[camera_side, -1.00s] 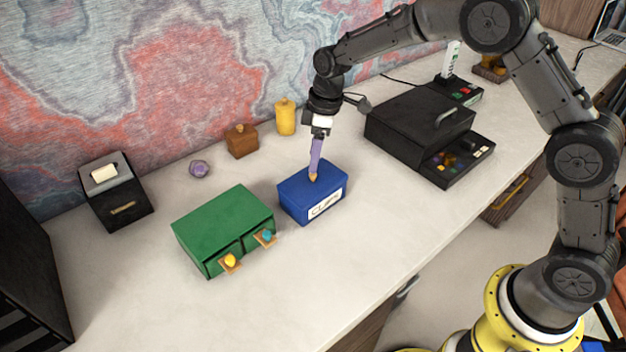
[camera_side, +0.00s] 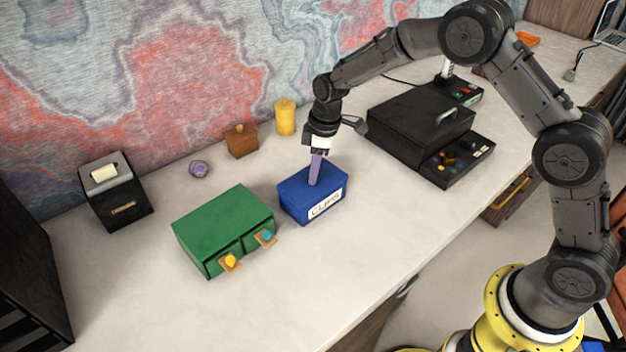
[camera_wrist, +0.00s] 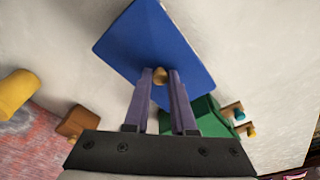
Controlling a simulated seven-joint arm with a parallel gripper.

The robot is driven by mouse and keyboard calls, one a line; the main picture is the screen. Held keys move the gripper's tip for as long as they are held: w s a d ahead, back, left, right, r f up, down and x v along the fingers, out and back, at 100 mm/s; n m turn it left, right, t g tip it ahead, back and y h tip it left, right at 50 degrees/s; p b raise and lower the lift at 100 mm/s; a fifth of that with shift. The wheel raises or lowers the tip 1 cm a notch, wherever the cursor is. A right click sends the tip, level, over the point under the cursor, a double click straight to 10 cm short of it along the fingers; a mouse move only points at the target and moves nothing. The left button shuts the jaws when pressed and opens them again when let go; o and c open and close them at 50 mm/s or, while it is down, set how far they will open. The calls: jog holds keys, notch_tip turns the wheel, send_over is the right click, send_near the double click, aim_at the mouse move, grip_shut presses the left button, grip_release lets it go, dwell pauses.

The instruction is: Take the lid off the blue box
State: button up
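The blue box (camera_side: 309,205) stands on the desk with a white label on its front, and its blue lid (camera_side: 333,176) is in place. In the wrist view the lid (camera_wrist: 155,40) fills the upper middle, with a small tan knob (camera_wrist: 160,76) on it. My gripper (camera_side: 315,181) points down at the lid with its purple fingers. In the wrist view its fingertips (camera_wrist: 160,71) are on either side of the knob. The gap looks about as wide as the knob; I cannot tell whether the fingers press on it. The knob is hidden in the side view.
A green two-drawer box (camera_side: 215,225) stands left of the blue box. A black case (camera_side: 415,118) with a control panel stands to the right. Behind are a brown box (camera_side: 241,142), a yellow canister (camera_side: 286,118) and a purple ball (camera_side: 199,168). The desk in front is clear.

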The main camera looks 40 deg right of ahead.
grip_shut()
jog(key=shift+r, duration=0.1)
